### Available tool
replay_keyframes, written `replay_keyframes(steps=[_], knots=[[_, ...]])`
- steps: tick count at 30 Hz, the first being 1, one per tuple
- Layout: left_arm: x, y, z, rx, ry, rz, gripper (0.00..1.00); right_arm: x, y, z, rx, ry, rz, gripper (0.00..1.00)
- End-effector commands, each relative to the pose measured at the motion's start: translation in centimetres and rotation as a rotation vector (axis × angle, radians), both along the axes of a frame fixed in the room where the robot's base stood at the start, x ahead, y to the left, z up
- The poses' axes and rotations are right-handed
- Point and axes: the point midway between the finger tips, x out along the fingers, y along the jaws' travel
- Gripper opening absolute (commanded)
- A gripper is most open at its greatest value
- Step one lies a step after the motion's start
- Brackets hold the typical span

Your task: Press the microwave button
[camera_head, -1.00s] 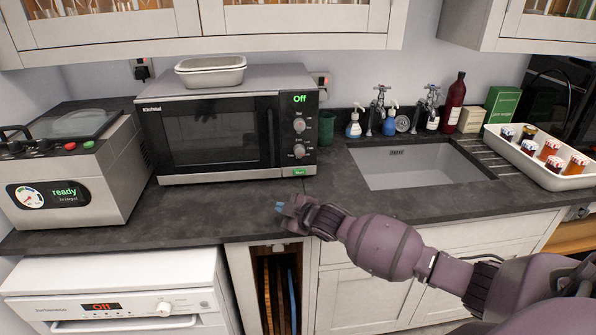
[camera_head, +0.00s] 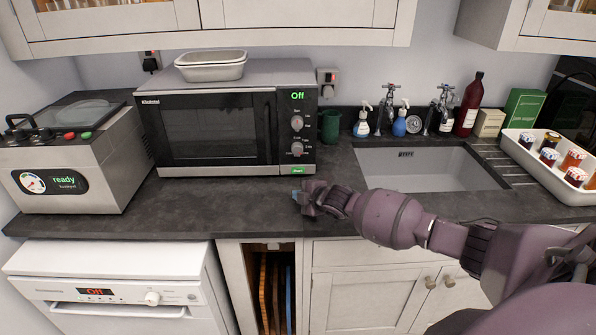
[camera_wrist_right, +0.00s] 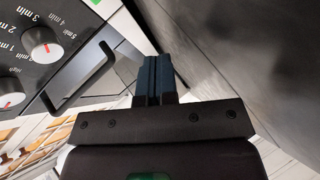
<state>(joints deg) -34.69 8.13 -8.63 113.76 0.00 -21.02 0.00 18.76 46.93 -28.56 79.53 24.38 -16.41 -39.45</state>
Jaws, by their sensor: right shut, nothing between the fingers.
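The microwave (camera_head: 215,130) stands on the dark counter with its door shut and its display reading "Off" in green. A small green button (camera_head: 298,170) sits at the bottom of its control panel, under two dials. My right gripper (camera_head: 297,197) is shut and empty, just below and in front of the button, with a gap visible between them. In the right wrist view its blue fingertips (camera_wrist_right: 153,75) are together, a microwave dial (camera_wrist_right: 42,45) is at upper left, and a green patch (camera_wrist_right: 93,2) shows at the top edge. My left gripper is not in view.
A pale dish (camera_head: 212,66) rests on the microwave. A grey appliance reading "ready" (camera_head: 75,165) stands to the left. A green cup (camera_head: 330,127), soap bottles and the sink (camera_head: 425,170) are to the right. The counter before the microwave (camera_head: 200,200) is clear.

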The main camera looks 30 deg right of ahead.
Motion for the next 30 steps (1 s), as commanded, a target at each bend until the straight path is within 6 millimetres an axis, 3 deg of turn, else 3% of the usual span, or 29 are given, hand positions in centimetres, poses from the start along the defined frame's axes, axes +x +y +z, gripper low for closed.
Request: replay_keyframes(steps=[17,30], knots=[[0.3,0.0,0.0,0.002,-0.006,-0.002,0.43,0.1,0.0,0.1,-0.045,-0.010,0.023,0.00],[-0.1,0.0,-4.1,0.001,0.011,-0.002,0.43,2.9,-1.7,-0.4,-0.046,-0.009,0.023,0.00]])
